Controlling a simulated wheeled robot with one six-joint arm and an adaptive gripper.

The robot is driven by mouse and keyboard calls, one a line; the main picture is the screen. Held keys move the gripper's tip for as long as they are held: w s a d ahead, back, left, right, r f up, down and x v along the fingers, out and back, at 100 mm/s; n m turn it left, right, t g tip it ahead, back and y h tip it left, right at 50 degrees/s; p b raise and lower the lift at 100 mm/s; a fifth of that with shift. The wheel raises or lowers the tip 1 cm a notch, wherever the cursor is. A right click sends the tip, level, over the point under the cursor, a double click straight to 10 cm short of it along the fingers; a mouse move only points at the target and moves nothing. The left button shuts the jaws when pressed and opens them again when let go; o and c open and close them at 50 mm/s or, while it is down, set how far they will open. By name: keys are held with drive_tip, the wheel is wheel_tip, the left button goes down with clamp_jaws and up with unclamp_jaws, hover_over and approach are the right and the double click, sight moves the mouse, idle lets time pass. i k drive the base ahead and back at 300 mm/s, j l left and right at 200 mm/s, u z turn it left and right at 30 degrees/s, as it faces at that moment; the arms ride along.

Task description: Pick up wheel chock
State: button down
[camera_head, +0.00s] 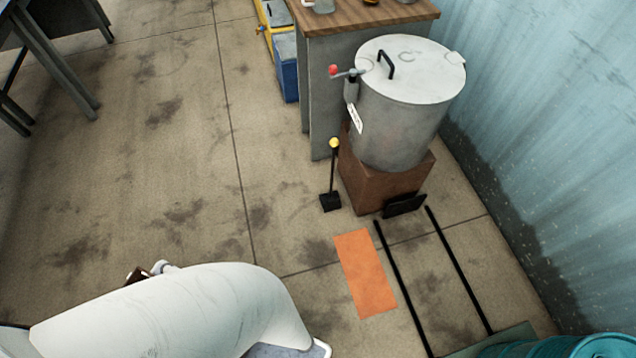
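A small black block with an upright thin black rod and a yellow knob on top stands on the floor left of the brown pedestal; I take it to be the wheel chock (331,202). It looks upright and nothing touches it from above. My white arm covers the lower left of the view, well to the left of and nearer than the chock. My gripper cannot be made out; a small dark brown piece and grey knobs show behind the arm, and I cannot tell what they are.
A grey lidded tank (405,115) with a red-handled tap stands on the brown pedestal (385,185). A black plate (404,205) is at its foot. Two black rails (402,290) run to a teal drum (600,346). An orange mat (365,272) lies beside them.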

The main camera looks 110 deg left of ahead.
sight(331, 200)
drive_tip(key=u, duration=0.5)
drive_tip(key=l+u, duration=0.1)
drive_tip(key=u, duration=0.85)
drive_tip(key=l+u, duration=0.1)
drive_tip(key=u, duration=0.85)
drive_tip(key=l+u, duration=0.1)
drive_tip(key=u, duration=0.35)
